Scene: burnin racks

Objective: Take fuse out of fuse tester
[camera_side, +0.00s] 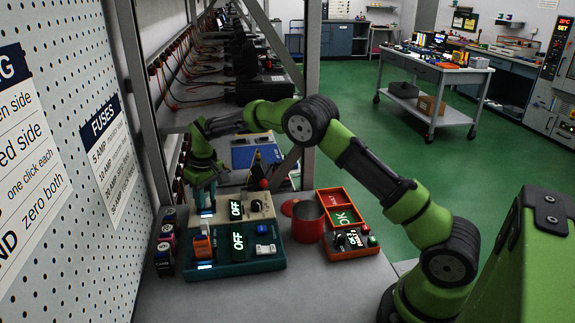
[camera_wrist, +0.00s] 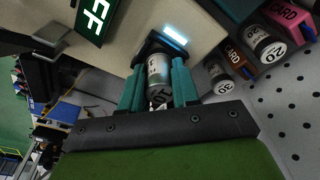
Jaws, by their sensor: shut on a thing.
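The fuse (camera_wrist: 158,70), a silver cylinder with dark print, stands between the teal fingers of my gripper (camera_wrist: 157,92) in the wrist view. My gripper is shut on it. The fuse's far end meets a dark socket (camera_wrist: 150,47) on the beige fuse tester (camera_wrist: 125,20), beside a lit pale-blue window; I cannot tell how deep it sits. In the side view my gripper (camera_side: 205,197) points down at the left end of the beige tester (camera_side: 262,207), which has a green OFF display and a dark knob. The fuse is hidden there.
A teal unit (camera_side: 265,262) with another OFF display and an orange part stands in front. Several labelled fuses (camera_side: 164,245) line the left. A pegboard wall (camera_side: 95,240) is close left.

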